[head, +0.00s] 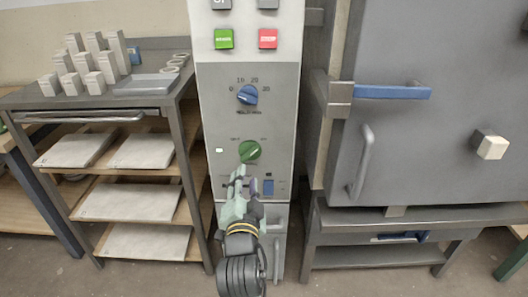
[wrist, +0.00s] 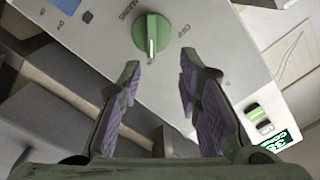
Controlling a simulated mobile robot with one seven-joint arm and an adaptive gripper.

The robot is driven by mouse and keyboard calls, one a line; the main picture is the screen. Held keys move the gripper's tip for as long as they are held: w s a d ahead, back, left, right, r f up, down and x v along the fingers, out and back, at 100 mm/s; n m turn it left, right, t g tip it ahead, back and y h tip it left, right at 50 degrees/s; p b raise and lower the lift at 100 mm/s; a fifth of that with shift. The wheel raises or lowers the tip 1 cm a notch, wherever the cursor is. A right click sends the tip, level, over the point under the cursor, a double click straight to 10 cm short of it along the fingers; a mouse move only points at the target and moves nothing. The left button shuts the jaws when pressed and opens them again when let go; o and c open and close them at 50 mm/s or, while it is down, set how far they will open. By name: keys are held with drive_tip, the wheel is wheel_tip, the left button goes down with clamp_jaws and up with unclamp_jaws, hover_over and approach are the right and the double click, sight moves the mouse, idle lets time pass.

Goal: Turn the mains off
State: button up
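The green mains knob (head: 250,151) is on the grey front of the tall control cabinet (head: 285,120), below a blue dial. It also shows in the wrist view (wrist: 152,37), with the lettering "MAINS" and "OFF" near it and a pale pointer line on its face. My gripper (head: 243,173) is just below the knob in the head view and partly overlaps its lower edge. In the wrist view my gripper (wrist: 160,72) is open, with its fingers apart and nothing between them. The knob is beyond the fingertips; I cannot tell whether they touch it.
A blue dial (head: 247,95), a green button (head: 223,39) and a red button (head: 268,39) are higher on the cabinet. A shelf rack (head: 190,120) with boards stands left. A grey kiln-like door (head: 440,110) with a blue handle (head: 392,92) stands right.

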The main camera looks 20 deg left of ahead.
sight(251, 155)
drive_tip(key=x, duration=0.3)
drive_tip(key=p+x, duration=0.1)
drive_tip(key=x, duration=0.3)
drive_tip(key=d+p+x, duration=0.1)
drive_tip(key=x, duration=0.3)
drive_tip(key=shift+w+f, duration=0.1)
drive_tip(key=shift+f, duration=0.3)
drive_tip(key=shift+c, duration=0.3)
clamp_jaws()
